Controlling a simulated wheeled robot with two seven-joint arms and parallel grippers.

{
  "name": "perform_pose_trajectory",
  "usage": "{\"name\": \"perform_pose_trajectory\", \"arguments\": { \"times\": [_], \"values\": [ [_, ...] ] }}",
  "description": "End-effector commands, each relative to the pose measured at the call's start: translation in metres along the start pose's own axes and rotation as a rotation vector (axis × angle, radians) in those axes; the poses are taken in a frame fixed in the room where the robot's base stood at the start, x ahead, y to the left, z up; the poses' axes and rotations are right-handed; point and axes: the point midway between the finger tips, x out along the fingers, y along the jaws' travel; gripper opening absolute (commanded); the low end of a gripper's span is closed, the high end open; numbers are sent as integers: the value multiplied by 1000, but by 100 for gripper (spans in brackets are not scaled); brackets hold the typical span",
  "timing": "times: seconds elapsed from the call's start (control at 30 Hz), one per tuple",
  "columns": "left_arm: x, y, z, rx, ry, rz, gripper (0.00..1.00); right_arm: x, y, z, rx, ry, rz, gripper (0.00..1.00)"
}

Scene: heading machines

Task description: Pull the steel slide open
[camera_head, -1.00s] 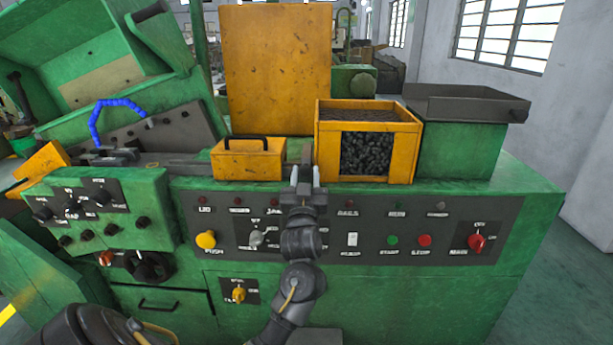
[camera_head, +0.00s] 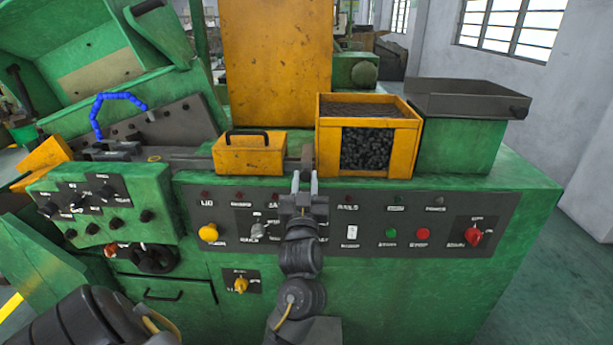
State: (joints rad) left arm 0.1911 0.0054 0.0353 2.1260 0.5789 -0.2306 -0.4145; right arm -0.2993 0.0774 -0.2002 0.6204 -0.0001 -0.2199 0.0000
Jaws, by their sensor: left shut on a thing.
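The steel slide (camera_head: 307,154) appears to be the narrow dark metal piece in the gap between the small yellow box and the yellow crate of dark pellets. My left gripper (camera_head: 305,181) is at the near end of this piece, in front of the gap and above the control panel. Its two light fingers are shut on the steel slide, though the contact is small and hard to see. The back of the slide is hidden between the boxes. My right gripper is not in view.
The yellow box (camera_head: 250,155) with a black handle stands left of the gap, the pellet crate (camera_head: 402,145) right of it. A dark tray (camera_head: 465,100) is farther right. The control panel (camera_head: 375,220) with knobs and buttons lies below, behind my left arm.

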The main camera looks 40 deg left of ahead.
Motion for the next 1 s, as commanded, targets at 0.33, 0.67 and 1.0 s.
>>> {"name": "perform_pose_trajectory", "arguments": {
  "times": [0.33,0.67,1.0],
  "values": [
    [-1,0,2,1,-3,2,50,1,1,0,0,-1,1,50],
    [-13,1,4,-1,-5,2,50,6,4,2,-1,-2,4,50],
    [-78,1,5,-2,-5,2,50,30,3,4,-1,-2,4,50]
  ]
}}
